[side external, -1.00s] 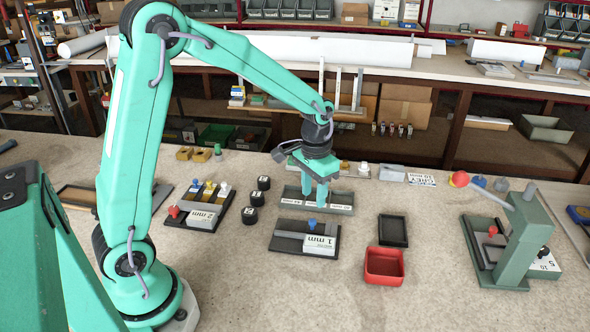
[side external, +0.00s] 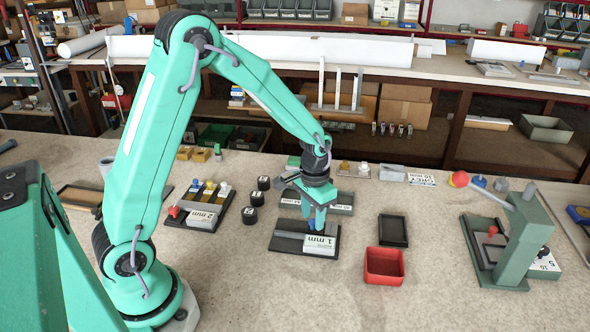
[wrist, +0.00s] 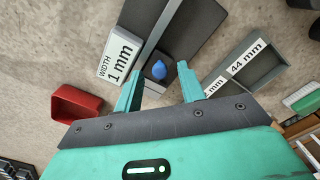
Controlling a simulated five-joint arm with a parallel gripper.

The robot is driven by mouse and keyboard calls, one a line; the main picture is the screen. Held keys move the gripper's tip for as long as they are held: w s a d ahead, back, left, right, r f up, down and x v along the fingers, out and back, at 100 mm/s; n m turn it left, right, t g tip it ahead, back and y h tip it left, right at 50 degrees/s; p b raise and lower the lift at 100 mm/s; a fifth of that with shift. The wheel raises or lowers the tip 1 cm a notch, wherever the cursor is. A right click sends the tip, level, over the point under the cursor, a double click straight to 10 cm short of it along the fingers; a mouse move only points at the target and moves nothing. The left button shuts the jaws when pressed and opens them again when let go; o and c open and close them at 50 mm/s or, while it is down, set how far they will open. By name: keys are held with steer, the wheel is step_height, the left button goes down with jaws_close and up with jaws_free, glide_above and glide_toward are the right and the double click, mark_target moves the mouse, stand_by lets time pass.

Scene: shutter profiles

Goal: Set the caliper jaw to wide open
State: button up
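The caliper (side external: 284,243) is a dark flat base with a grey rail, a blue knob and a white readout block (wrist: 122,56) marked "WIDTH 1 mm". It lies mid-bench, and its base also shows in the wrist view (wrist: 203,28). The blue knob (wrist: 159,70) appears between my fingertips in the wrist view. My gripper (side external: 316,224) points down at the knob, low over the caliper. Its two teal fingers (wrist: 160,74) are apart, with visible gaps beside the knob. Whether the fingertips are level with the knob is hard to tell.
A grey tray (side external: 345,209) with "44 mm" labels lies just behind the caliper. A red bin (side external: 384,268) and a black tray (side external: 393,230) stand to its right. Several black cylinders and a plate with coloured knobs (side external: 200,206) are left. A green lever press (side external: 515,245) stands far right.

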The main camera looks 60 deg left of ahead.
steer(key=shift+f, duration=0.25)
jaws_close()
steer(key=shift+s+a, duration=2.85)
jaws_free()
steer(key=shift+w+d+r, duration=0.1)
step_height(320, 180, up, 8)
steer(key=shift+f, duration=0.2)
